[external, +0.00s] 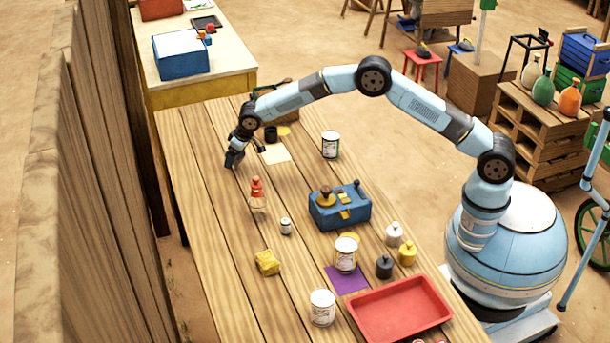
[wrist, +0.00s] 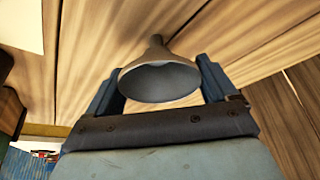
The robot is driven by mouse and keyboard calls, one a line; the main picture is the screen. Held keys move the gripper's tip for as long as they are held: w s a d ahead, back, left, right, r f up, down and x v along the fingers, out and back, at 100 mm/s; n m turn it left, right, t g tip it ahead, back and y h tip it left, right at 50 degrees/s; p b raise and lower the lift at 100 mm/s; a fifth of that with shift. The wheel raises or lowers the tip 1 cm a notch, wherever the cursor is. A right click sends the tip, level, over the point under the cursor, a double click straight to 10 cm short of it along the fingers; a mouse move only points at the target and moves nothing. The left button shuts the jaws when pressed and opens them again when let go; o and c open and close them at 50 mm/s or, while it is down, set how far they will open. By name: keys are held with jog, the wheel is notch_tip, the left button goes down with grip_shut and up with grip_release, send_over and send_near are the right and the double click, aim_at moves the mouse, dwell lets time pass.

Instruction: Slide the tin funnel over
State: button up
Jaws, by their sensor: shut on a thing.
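The tin funnel (wrist: 160,80) is grey, with its wide mouth towards the camera and its narrow spout pointing away over the wooden planks in the wrist view. My gripper (wrist: 158,72) is shut on it, with one blue finger at each side of its wide part. In the external view my gripper (external: 233,161) is low over the far left part of the wooden table (external: 205,190), and the funnel cannot be made out there. Whether the funnel touches the table is not clear.
A pale paper sheet (external: 276,153) and a black cup (external: 271,134) lie close to the right of my gripper. A red-topped bottle (external: 257,195) stands nearer the camera. A blue box (external: 340,208) and red tray (external: 400,309) are farther right. The left planks are mostly clear.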

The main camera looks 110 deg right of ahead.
jog(key=shift+a, duration=7.8)
jog(key=o, duration=0.8)
jog(key=shift+r, duration=0.1)
jog(key=v, duration=1.3)
jog(key=shift+r, duration=0.25)
jog(key=shift+a+r, duration=0.1)
